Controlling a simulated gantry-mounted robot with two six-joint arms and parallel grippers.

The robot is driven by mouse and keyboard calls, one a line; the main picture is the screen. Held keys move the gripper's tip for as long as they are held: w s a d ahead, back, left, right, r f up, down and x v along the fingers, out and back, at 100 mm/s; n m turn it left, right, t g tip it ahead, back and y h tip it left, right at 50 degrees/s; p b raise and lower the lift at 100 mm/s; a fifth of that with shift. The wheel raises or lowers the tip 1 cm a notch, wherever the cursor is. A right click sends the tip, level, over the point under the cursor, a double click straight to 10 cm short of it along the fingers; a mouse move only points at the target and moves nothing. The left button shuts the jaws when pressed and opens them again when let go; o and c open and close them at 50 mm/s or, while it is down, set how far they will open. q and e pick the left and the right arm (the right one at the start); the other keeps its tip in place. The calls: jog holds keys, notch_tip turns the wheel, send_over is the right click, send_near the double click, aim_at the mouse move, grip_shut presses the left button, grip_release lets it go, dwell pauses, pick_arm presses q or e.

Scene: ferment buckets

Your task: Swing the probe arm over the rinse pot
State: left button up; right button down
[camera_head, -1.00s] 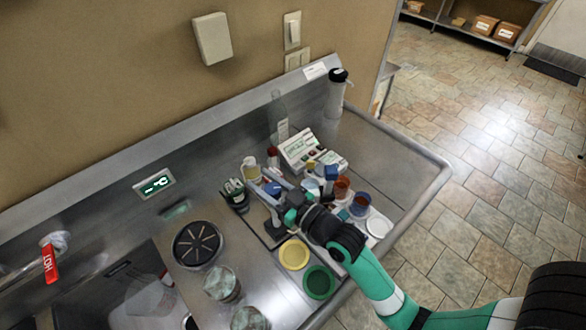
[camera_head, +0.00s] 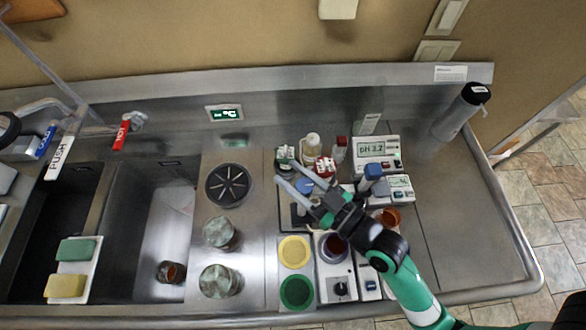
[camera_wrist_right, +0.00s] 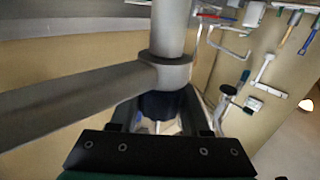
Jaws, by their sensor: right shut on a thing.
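My right gripper (camera_head: 327,203) reaches in from the lower right over the bench. The grey probe arm (camera_head: 294,190) extends left from its fingers, with a second grey bar beside it. In the right wrist view the probe arm (camera_wrist_right: 80,95) meets a grey upright post (camera_wrist_right: 169,30) at a collar, and a dark knob (camera_wrist_right: 163,106) sits between my fingers. Small cups stand near the gripper: a dark purple one (camera_head: 334,250) and an orange-brown one (camera_head: 388,216). I cannot tell which vessel is the rinse pot. My left gripper is not in view.
A pH meter (camera_head: 377,149) and small bottles (camera_head: 312,145) crowd behind the gripper. Two jars (camera_head: 220,281) and a sink (camera_head: 160,230) are left. The right bench end (camera_head: 460,220) is mostly clear.

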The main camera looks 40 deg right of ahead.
aim_at(312, 192)
dwell(0.3)
jog(key=shift+c, duration=1.8)
grip_release()
jog(key=shift+s, duration=0.1)
jog(key=shift+s+f, duration=0.15)
jog(key=shift+s, duration=0.2)
jog(key=s, duration=0.1)
jog(key=s+b, duration=0.1)
jog(key=s, duration=0.1)
jog(key=shift+s+d+f+b, duration=0.2)
jog(key=shift+s+d+b, duration=0.1)
jog(key=shift+b, duration=0.1)
jog(key=s, duration=0.1)
jog(key=s+p, duration=0.1)
jog(key=s, duration=0.3)
jog(key=shift+d+r+p, duration=0.25)
jog(key=shift+r+p, duration=0.1)
jog(key=shift+s, duration=1.05)
